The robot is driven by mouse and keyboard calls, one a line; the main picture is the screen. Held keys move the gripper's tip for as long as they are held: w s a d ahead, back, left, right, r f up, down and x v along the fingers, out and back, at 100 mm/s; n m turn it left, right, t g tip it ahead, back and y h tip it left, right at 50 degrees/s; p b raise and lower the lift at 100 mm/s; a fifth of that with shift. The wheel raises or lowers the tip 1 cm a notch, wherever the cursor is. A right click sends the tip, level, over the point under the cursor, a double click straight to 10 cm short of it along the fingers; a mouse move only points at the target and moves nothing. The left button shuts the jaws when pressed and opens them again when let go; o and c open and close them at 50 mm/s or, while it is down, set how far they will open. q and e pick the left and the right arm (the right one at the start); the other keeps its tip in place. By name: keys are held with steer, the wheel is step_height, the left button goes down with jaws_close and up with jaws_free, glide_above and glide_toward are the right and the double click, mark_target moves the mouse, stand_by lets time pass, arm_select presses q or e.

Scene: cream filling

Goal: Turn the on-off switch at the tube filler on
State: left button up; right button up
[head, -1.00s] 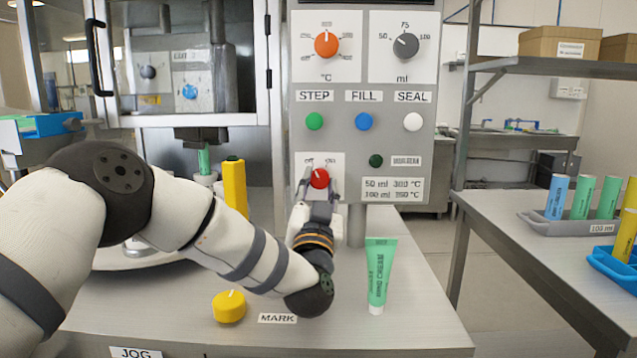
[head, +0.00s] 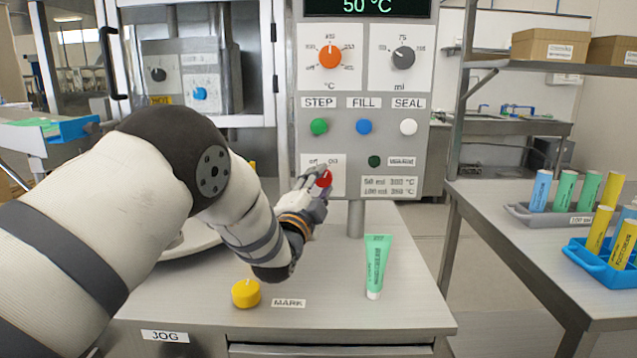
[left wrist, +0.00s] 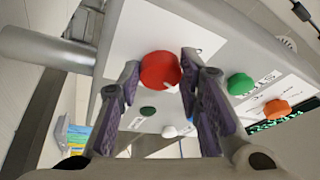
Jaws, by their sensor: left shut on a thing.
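The on-off switch is a red round knob (head: 323,179) on a white plate low on the grey tube filler panel (head: 341,150), under small off and on labels. My left gripper (head: 318,182) comes from the lower left, tilted, and is shut on the red knob. In the left wrist view the red knob (left wrist: 160,70) sits between the two fingertips of my left gripper (left wrist: 160,78). The knob's pointer is too small and partly covered to read for certain. The display (head: 367,6) above is lit and reads 50 °C. My right gripper is not in view.
Orange (head: 330,57) and grey (head: 403,57) dials and green, blue and white buttons sit above the switch. A green tube (head: 376,265) and a yellow knob (head: 245,293) are on the counter below. Racks of tubes (head: 540,214) stand on the right table.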

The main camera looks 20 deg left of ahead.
arm_select(q)
steer(key=shift+r+m, duration=0.15)
steer(key=shift+m, duration=0.65)
steer(key=o, duration=1.2)
steer(key=v, duration=1.2)
steer(key=shift+a+r, duration=0.15)
